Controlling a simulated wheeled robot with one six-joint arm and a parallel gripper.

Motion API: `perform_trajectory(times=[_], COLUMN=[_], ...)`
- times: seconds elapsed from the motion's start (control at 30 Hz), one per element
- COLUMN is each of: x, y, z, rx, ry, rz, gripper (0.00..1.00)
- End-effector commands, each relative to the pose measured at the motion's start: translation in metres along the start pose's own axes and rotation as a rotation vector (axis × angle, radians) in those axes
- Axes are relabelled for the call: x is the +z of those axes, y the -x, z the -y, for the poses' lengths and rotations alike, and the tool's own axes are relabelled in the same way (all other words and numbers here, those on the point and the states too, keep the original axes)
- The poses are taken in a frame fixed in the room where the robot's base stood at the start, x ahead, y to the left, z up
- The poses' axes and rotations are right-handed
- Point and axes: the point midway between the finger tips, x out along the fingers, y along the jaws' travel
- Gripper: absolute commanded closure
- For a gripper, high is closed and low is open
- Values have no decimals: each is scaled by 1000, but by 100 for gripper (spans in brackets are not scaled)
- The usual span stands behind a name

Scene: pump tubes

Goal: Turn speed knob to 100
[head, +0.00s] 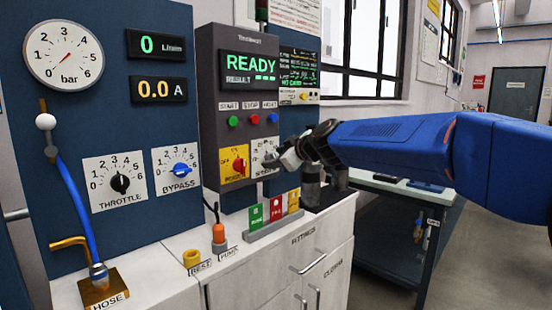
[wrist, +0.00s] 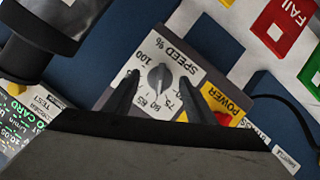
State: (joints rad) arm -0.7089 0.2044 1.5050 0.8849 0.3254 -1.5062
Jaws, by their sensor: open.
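The grey speed knob (wrist: 159,79) sits in the middle of a white SPEED % dial plate (wrist: 181,57) in the wrist view. The plate appears turned nearly upside down there, with 100 at its upper left; the pointer's exact reading is too small to tell. My gripper (wrist: 160,80) is open, its two dark fingers on either side of the knob; I cannot tell whether they touch it. In the head view my gripper (head: 284,160) is at the grey control box, beside the partly hidden SPEED plate (head: 263,147); the knob is hidden there.
The red POWER switch on its yellow plate (head: 234,162) is close beside the speed dial. Green, red and blue buttons (head: 253,119) sit above, under the READY display (head: 248,71). Coloured cards (head: 275,211) stand in a holder on the cabinet below.

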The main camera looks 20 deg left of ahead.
Motion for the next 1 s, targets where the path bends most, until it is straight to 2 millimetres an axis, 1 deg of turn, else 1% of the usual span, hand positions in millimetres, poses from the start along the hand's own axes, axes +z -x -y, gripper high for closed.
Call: perform_trajectory(times=[0.03,0.07,0.1,0.17,0.2,0.23,0.47,0.63,0.77,1.0], x=[0,0,0,0,0,0,0,1,1,2], y=[0,0,0,0,0,0,0,0,0,0], z=[0,0,0,0,0,0,0,-1,-3,-5], rx=[0,0,0,0,0,0,-5,-25,-53,-132], ry=[0,0,0,0,0,0,-11,-58,-129,-320], rz=[0,0,0,0,0,0,0,1,1,1], gripper=[50,54,64,78,88,90,90,90,90,90])
